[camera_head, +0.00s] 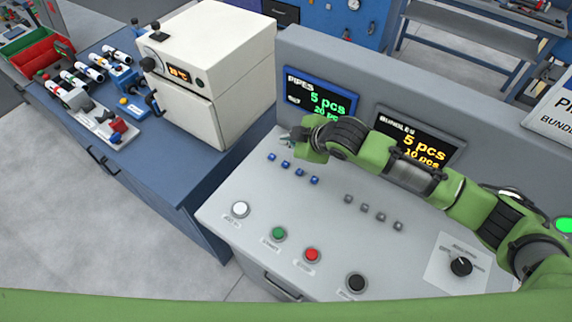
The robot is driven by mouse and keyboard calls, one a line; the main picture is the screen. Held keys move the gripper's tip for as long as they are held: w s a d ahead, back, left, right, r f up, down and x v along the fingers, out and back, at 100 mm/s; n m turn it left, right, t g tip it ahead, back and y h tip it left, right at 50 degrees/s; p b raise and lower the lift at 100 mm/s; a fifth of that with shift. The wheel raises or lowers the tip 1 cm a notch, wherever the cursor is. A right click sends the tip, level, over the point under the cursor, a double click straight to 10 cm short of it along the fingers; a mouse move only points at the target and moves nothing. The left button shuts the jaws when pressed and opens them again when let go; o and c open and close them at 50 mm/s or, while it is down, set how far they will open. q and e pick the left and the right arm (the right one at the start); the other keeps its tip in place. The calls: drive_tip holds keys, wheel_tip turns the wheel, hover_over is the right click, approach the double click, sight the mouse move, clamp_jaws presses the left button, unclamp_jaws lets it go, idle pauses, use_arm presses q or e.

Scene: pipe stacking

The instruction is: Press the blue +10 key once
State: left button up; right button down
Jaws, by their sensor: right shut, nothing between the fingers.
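A row of several small blue keys (300,171) sits on the sloped grey panel below the pipes screen. Their labels are too small to read, so I cannot tell which one is +10. My right arm reaches in from the right across the panel. My right gripper (287,139) is shut and empty, near the panel's upper left edge, just above and right of the leftmost blue key (272,157). I cannot tell its height over the panel. My left gripper is not in view.
The pipes screen (322,100) reads 5 pcs; the bundles screen (420,140) also reads 5 pcs, partly behind my arm. Grey keys (365,208), white (240,209), green (279,234), red (312,255) and black (356,284) buttons and a knob (461,267) share the panel. A white oven-like box (205,70) stands left.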

drive_tip(key=b, duration=0.5)
hover_over(287, 165)
wheel_tip(287, 165, down, 5)
drive_tip(key=shift+f, duration=0.1)
wheel_tip(287, 165, down, 2)
drive_tip(key=shift+b, duration=0.3)
drive_tip(key=shift+f, duration=0.15)
idle(0.6)
drive_tip(key=shift+f, duration=0.35)
drive_tip(key=shift+f, duration=0.4)
idle(0.7)
drive_tip(key=shift+r, duration=0.1)
drive_tip(key=shift+r+p, duration=0.75)
drive_tip(key=shift+p, duration=0.1)
